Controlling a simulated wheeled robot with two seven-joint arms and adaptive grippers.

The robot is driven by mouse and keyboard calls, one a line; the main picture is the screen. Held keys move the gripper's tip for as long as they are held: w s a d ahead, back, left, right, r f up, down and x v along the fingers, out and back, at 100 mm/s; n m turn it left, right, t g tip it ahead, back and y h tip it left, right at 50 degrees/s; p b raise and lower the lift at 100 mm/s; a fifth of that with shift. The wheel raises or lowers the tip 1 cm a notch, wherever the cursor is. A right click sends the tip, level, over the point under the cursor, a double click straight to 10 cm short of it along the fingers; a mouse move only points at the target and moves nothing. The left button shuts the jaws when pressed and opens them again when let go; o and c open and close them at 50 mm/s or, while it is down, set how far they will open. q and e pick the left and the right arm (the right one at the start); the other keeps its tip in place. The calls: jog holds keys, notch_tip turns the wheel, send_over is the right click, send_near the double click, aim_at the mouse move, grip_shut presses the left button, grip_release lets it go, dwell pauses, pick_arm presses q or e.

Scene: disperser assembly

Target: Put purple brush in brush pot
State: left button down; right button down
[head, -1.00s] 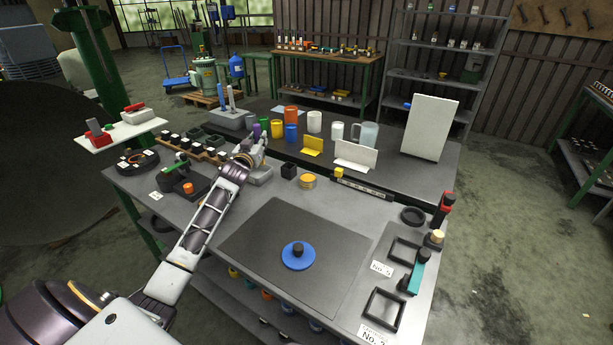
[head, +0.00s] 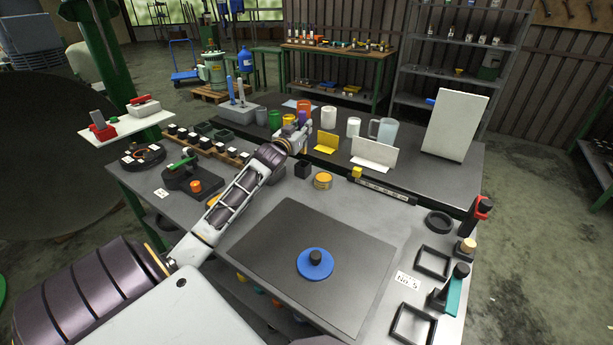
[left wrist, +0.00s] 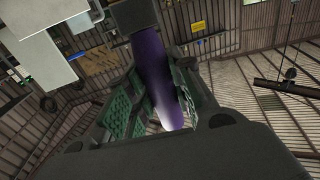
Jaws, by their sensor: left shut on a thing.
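My left gripper (head: 304,126) is over the far half of the workbench, shut on the purple brush (left wrist: 155,75). In the left wrist view the brush runs between the green finger pads, up to a dark block at the top edge; I cannot tell whether that block is part of it. Only a small purple bit (head: 303,117) shows in the head view. A small black square pot (head: 303,170) stands on the bench just below the gripper in the picture, apart from it. No label shows which container is the brush pot. My right gripper is out of view.
A yellow-orange round tin (head: 323,181) is beside the black pot. A dark mat (head: 270,245) holds a blue disc (head: 315,263).

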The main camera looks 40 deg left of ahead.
aim_at(303, 153)
pick_arm(q)
jog(key=shift+f, duration=2.5)
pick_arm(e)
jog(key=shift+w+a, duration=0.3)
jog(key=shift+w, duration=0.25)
pick_arm(q)
jog(key=shift+f+b, duration=0.3)
jog(key=shift+f, duration=0.3)
notch_tip(303, 153, down, 3)
jog(key=shift+f, duration=0.4)
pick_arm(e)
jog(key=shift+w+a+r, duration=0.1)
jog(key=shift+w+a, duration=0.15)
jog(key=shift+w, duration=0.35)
pick_arm(q)
jog(key=shift+f, duration=0.1)
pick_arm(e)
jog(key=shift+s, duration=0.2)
pick_arm(q)
jog(key=c, duration=1.2)
grip_release()
jog(key=shift+c, duration=0.2)
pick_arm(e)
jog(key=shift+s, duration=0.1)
